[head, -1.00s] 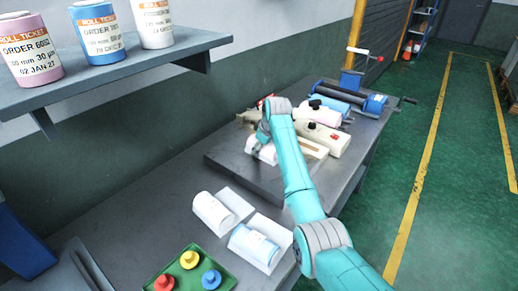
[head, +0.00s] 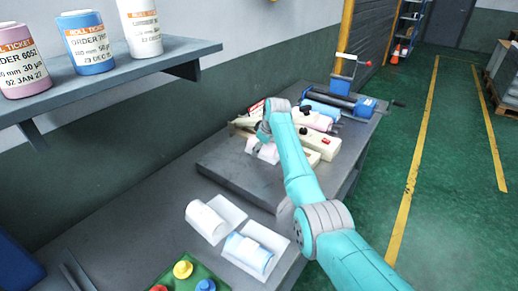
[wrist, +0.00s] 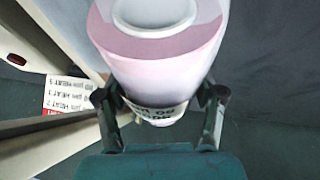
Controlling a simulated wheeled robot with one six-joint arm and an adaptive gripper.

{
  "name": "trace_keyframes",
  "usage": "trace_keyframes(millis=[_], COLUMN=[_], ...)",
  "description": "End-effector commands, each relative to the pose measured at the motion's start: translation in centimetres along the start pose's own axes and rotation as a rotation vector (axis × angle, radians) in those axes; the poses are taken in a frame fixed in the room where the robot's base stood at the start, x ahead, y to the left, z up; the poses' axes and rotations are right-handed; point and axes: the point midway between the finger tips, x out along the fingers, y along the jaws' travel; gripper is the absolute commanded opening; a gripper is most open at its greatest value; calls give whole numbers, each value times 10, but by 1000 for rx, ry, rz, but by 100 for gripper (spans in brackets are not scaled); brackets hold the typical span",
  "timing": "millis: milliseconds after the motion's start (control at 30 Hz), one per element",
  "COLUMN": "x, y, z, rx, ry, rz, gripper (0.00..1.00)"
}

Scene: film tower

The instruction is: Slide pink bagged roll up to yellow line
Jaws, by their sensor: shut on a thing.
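The pink bagged roll (wrist: 155,62) fills the upper middle of the wrist view, its pale end with a round core towards the camera and a printed label low on it. My gripper (wrist: 158,97) has a finger on each side of it and is shut on it. In the head view the clear-wrapped pink roll (head: 264,153) lies on the dark raised slab (head: 225,172), partly hidden by my arm. My gripper's fingers are hidden there. I cannot make out a yellow line on the slab; yellow lines show only on the floor (head: 412,165).
A cream sealer with a red button (head: 326,142) lies just right of my wrist. Beyond it stands a blue roller stand (head: 365,105). Two bagged rolls (head: 205,220) (head: 248,254) and a green tray (head: 178,270) are nearer on the bench. A shelf (head: 120,75) overhangs at left.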

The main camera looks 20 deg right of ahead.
Motion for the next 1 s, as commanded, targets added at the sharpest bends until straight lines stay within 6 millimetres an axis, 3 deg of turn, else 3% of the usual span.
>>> trace_keyframes(millis=[867, 900, 1000], x=[5, 5, 5], y=[5, 5, 5], z=[-2, -2, -2], rx=[0, 0, 0], ry=[-4, -4, -3], rz=[-3, -3, -3], gripper=[20, 78, 97])
